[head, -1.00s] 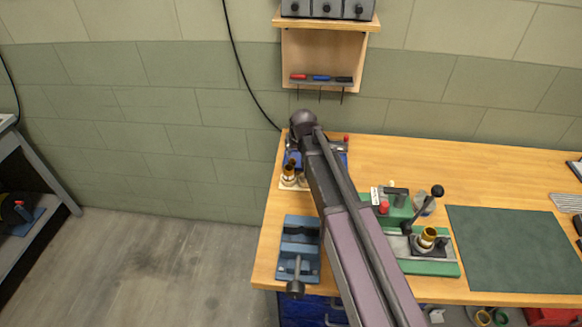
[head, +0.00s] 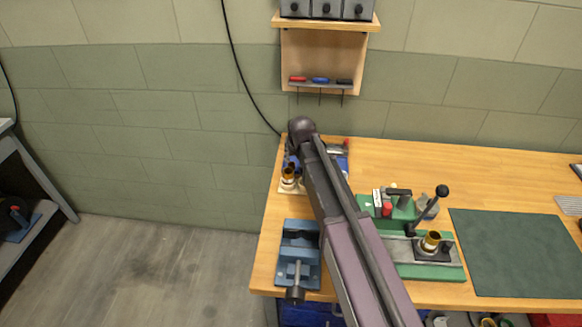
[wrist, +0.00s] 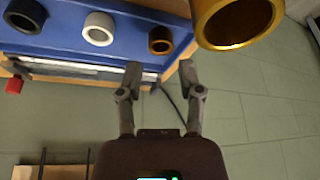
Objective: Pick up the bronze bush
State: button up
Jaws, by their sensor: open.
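The bronze bush (wrist: 160,40) is a small brown-gold ring on a blue tray (wrist: 130,22) in the wrist view. It lies beyond my gripper (wrist: 160,72), whose two fingers are apart with nothing between them. The bush appears between the fingertips' directions, apart from both of them. A white ring (wrist: 98,28) and a black ring (wrist: 25,15) sit in a row with it on the tray. In the head view my arm hides the bush and my fingers; part of the blue tray (head: 341,163) shows beside the arm.
A large gold cylinder (wrist: 237,22) looms close beside the bush in the wrist view; it seems to be the one (head: 288,174) left of my arm. A blue vise (head: 299,250) stands at the front left. A green fixture (head: 435,262) and dark mat (head: 510,250) lie right.

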aim_at(292, 164)
jog(key=shift+b+x, duration=2.15)
jog(key=shift+x, duration=0.35)
grip_shut()
